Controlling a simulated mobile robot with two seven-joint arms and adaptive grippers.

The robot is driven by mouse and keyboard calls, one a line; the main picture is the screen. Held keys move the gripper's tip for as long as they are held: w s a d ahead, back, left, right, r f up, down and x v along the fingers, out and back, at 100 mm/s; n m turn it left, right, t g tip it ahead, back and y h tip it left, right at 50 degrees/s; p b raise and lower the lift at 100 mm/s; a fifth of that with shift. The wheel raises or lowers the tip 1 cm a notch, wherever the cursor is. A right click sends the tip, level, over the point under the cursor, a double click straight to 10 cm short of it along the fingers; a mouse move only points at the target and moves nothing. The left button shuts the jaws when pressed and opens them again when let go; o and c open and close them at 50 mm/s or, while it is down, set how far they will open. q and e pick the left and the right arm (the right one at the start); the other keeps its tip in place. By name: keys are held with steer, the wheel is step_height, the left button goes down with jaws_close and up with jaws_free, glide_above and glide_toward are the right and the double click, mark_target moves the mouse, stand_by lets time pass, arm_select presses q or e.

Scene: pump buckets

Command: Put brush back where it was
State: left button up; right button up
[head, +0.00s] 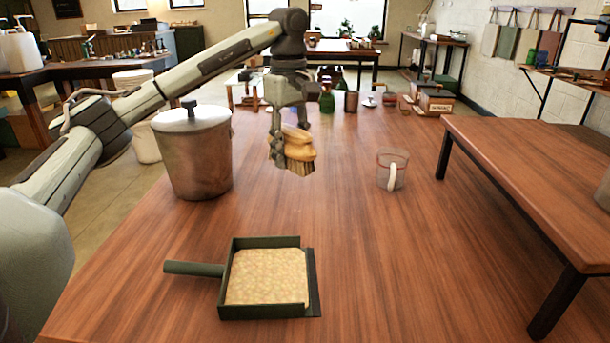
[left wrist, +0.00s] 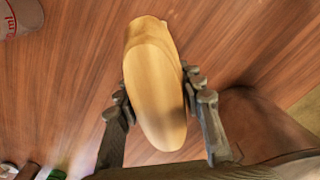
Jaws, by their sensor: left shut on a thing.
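The brush (head: 297,150) has a pale wooden body with dark bristles facing down. My left gripper (head: 292,140) is shut on it and holds it above the table, right of the metal pot. In the left wrist view the brush's wooden back (left wrist: 157,85) lies between the two fingers of my left gripper (left wrist: 160,105). A green dustpan (head: 232,270) filled with yellowish grains lies on the near part of the table, apart from the brush. My right gripper is not in view.
A lidded metal pot (head: 195,155) stands left of the brush. A clear measuring cup (head: 391,170) stands to the right. Bottles, jars and boxes (head: 435,102) crowd the far end. Another table (head: 540,170) borders the right. The wooden table's (head: 420,270) near right part is clear.

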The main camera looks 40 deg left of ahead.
mark_target(305, 186)
arm_select(q)
steer(key=w, duration=0.1)
steer(key=w+f, duration=0.2)
steer(key=w, duration=0.1)
steer(key=shift+d+f, duration=0.25)
steer(key=shift+d, duration=0.15)
steer(key=shift+s+f, duration=0.1)
steer(key=shift+f, duration=1.8)
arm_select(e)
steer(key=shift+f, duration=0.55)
arm_select(q)
steer(key=shift+f, duration=0.15)
steer(key=o, duration=1.2)
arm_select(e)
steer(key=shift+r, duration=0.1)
